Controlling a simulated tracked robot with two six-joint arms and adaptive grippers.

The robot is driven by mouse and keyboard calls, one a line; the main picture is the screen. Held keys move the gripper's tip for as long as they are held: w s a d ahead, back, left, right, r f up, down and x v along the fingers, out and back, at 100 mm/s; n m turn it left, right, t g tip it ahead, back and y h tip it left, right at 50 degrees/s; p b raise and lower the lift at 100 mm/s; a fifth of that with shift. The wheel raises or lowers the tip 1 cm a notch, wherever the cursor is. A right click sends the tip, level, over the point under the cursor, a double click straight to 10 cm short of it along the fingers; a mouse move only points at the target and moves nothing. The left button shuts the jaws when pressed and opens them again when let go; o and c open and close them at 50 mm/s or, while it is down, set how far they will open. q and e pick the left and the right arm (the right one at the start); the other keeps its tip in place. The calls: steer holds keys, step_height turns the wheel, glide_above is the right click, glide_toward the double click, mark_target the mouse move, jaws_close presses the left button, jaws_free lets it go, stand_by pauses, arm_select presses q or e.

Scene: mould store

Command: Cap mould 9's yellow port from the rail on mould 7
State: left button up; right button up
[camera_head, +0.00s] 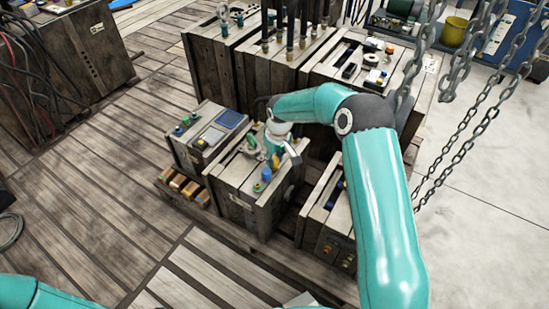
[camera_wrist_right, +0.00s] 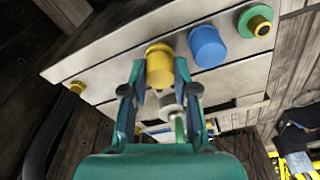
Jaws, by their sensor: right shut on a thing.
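My right gripper (camera_head: 275,157) reaches down over the middle wooden mould box (camera_head: 233,190). In the right wrist view the gripper (camera_wrist_right: 160,88) is shut on a yellow cap (camera_wrist_right: 160,66), one finger on each side. The cap's lower part is hidden between the fingers. A blue cap (camera_wrist_right: 208,46) stands just right of it on the pale face. Further right is a green ring (camera_wrist_right: 255,21) with a yellow centre and a dark hole. A small yellow fitting (camera_wrist_right: 77,87) is at the left edge. I cannot read the mould numbers. My left gripper is out of view.
A box with a blue panel (camera_head: 229,118) stands left of the middle box, and another box (camera_head: 325,232) right of it. Taller boxes with posts (camera_head: 265,60) stand behind. Chains (camera_head: 480,115) hang at the right.

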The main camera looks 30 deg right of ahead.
steer(key=shift+f, duration=0.45)
stand_by(0.6)
steer(key=o, duration=0.8)
steer(key=shift+o, duration=0.2)
steer(key=shift+r, duration=0.1)
